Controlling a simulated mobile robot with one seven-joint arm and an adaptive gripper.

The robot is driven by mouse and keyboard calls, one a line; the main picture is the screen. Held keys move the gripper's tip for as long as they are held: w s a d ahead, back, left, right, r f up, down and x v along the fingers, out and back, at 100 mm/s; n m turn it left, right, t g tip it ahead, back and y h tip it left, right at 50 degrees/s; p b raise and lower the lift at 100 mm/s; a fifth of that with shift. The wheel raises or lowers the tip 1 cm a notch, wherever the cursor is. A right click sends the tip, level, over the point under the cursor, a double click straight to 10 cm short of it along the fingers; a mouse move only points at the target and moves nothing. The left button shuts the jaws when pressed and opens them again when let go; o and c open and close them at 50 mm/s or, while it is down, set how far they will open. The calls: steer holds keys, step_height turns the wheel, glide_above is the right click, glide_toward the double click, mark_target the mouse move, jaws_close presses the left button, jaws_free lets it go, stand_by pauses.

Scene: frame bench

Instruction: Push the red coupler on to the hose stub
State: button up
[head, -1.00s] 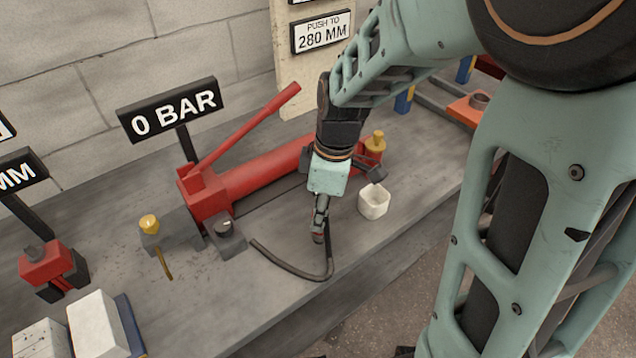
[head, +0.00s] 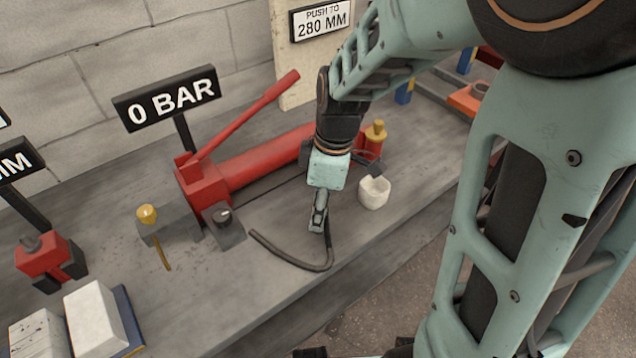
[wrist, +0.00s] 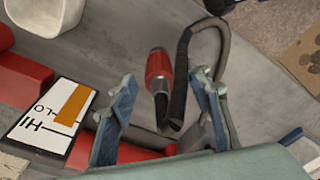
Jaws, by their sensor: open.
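The red coupler (wrist: 159,69) shows in the wrist view as a short red sleeve with a dark band. A grey piece extends below it towards the bend of the black hose (wrist: 182,75). I cannot tell which part is the hose stub or how far the coupler sits on it. My gripper (wrist: 164,80) is open, one finger either side of the coupler, with visible gaps. In the head view my gripper (head: 318,228) points down above the bench beside the curved hose (head: 292,260); the coupler is not clearly visible there.
A red hand pump (head: 255,165) with a raised lever lies behind my gripper. A white cup (head: 374,192) stands close on the right. A grey block with a yellow knob (head: 147,214) is at left. The front bench edge is near the hose.

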steer(key=shift+r, duration=0.1)
steer(key=r, duration=0.5)
steer(key=d+r, duration=0.1)
steer(key=r, duration=0.1)
steer(key=shift+s+r, duration=0.1)
steer(key=shift+r, duration=0.05)
